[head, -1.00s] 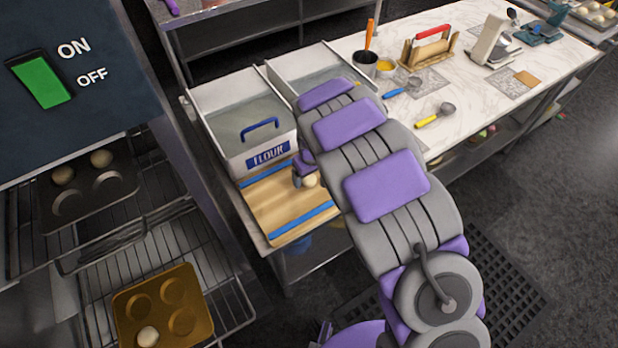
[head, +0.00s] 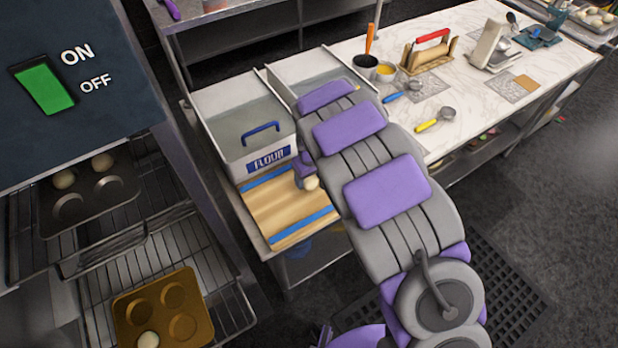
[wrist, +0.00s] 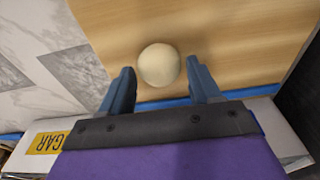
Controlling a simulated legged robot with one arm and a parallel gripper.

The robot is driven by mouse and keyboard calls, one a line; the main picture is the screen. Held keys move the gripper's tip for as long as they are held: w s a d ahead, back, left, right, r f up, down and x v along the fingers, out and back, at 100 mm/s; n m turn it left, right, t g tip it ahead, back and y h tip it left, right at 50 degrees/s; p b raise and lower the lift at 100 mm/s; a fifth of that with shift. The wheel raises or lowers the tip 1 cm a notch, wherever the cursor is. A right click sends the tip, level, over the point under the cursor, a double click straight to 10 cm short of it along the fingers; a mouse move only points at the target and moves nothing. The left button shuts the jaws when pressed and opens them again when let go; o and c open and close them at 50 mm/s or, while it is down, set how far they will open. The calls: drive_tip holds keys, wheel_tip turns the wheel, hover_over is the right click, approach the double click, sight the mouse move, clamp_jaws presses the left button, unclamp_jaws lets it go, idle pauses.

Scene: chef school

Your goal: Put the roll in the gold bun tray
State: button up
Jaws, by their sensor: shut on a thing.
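The roll (wrist: 159,65) is a pale round dough ball between the fingertips of my gripper (wrist: 160,82) in the wrist view. In the head view the roll (head: 312,183) shows at the end of my arm, over the wooden board (head: 275,215) with blue strips. My gripper is shut on it; I cannot tell its exact height above the board. The gold bun tray (head: 140,325) sits on an oven rack at the lower left, with one roll in its front-left cup and three empty cups.
A dark bun tray (head: 88,190) with two rolls in its back cups sits on a higher rack to the left. The flour bin (head: 245,125) stands behind the board. The oven panel (head: 70,80) with a green switch is at upper left. A marble counter (head: 465,90) holds tools.

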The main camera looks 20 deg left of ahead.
wheel_tip(320, 180, up, 2)
drive_tip(key=shift+a+r, duration=0.1)
drive_tip(key=shift+s+r, duration=0.2)
drive_tip(key=shift+r, duration=0.05)
drive_tip(key=s+d+r+p, duration=0.1)
drive_tip(key=s+d, duration=0.3)
drive_tip(key=s, duration=1.1)
drive_tip(key=shift+r, duration=0.2)
